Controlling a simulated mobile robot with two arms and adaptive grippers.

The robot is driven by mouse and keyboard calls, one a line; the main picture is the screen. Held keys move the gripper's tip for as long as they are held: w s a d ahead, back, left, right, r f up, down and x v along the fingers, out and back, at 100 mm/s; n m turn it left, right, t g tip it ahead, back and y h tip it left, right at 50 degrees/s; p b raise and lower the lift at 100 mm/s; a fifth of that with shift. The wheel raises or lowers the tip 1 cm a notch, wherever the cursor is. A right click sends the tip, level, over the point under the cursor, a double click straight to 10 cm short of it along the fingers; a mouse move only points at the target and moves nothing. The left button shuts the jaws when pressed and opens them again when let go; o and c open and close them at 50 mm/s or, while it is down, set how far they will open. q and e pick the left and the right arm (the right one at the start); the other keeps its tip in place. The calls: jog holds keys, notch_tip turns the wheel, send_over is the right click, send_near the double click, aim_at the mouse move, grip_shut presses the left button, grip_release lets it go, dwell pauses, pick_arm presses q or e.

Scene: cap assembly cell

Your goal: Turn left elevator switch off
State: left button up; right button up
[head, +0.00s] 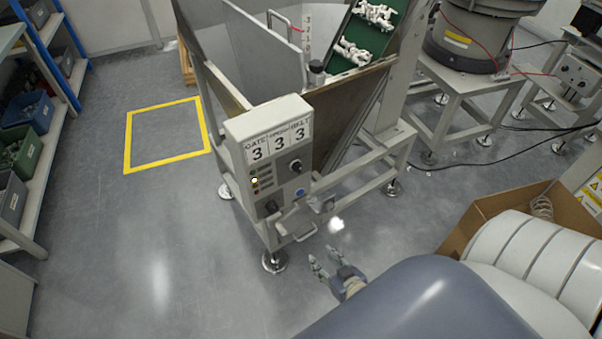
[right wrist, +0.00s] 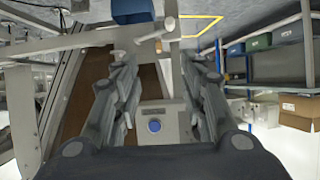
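A pale control box (head: 268,150) is fixed to the front of the elevator hopper (head: 340,120) in the middle of the head view. It is labelled with three 3s. Its face has a black knob (head: 295,166), a blue button (head: 300,192), a lit indicator (head: 254,181) and a dark switch (head: 271,207) low on the left. The switch's position is too small to tell. My right gripper (head: 331,264) is open and empty, below and right of the box, apart from it. In the right wrist view a blue button (right wrist: 154,126) on a pale box shows between its fingers. My left gripper is not in view.
A metal bracket (head: 298,230) juts out below the control box. A cardboard box (head: 490,215) stands at the right, and a shelf with bins (head: 28,115) at the left. A feeder stand (head: 470,85) is behind right. The floor left of the hopper is clear.

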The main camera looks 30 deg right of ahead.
notch_tip(320, 180, up, 8)
jog(key=w+d+f+t, duration=0.1)
jog(key=w+d+t, duration=0.1)
jog(key=w, duration=0.1)
jog(key=n+t+y, duration=0.1)
jog(key=t, duration=0.3)
send_near(300, 173)
jog(key=w, duration=0.3)
jog(key=w+p, duration=0.1)
jog(key=w, duration=0.3)
jog(key=shift+w+r, duration=0.25)
jog(key=shift+w, duration=0.65)
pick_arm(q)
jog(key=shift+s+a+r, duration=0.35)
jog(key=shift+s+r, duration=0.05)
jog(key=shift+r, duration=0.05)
pick_arm(e)
jog(key=shift+c, duration=0.6)
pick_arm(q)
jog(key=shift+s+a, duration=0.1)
pick_arm(e)
jog(key=c, duration=0.8)
